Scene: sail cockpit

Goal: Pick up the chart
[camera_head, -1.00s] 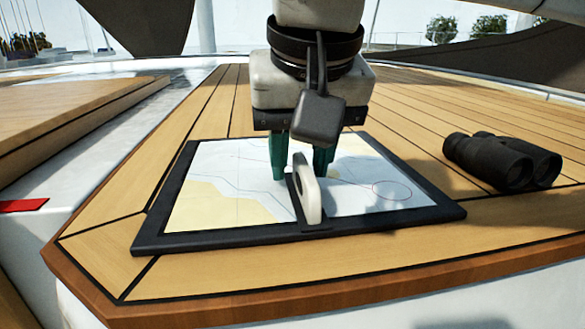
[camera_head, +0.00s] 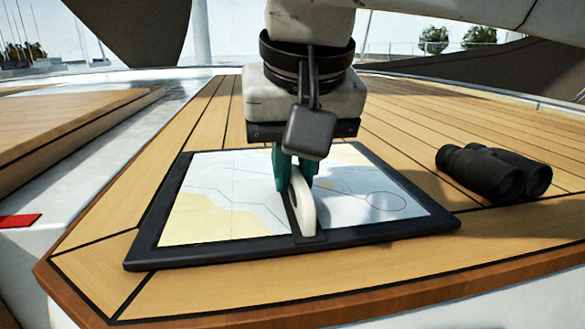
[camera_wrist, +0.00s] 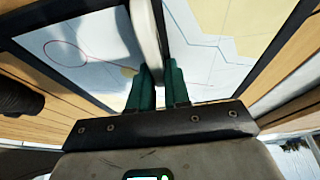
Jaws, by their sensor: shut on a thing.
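The chart (camera_head: 222,192) is a flat sheet in a dark frame with a white upright handle (camera_head: 302,205) on a dark strip across its middle. It lies on the wooden deck seat. My gripper (camera_head: 296,178) stands over the chart with its green fingers pointing down, shut on the handle. In the wrist view the handle (camera_wrist: 145,35) runs between the two green fingers (camera_wrist: 160,85), and the chart (camera_wrist: 100,45) spreads on both sides. The fingers hide part of the handle in the head view.
Black binoculars (camera_head: 494,173) lie on the planks right of the chart. A red item (camera_head: 19,221) lies on the white surface at the far left. The seat's wooden front edge (camera_head: 230,312) runs just before the chart. Planks behind the chart (camera_head: 420,120) are clear.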

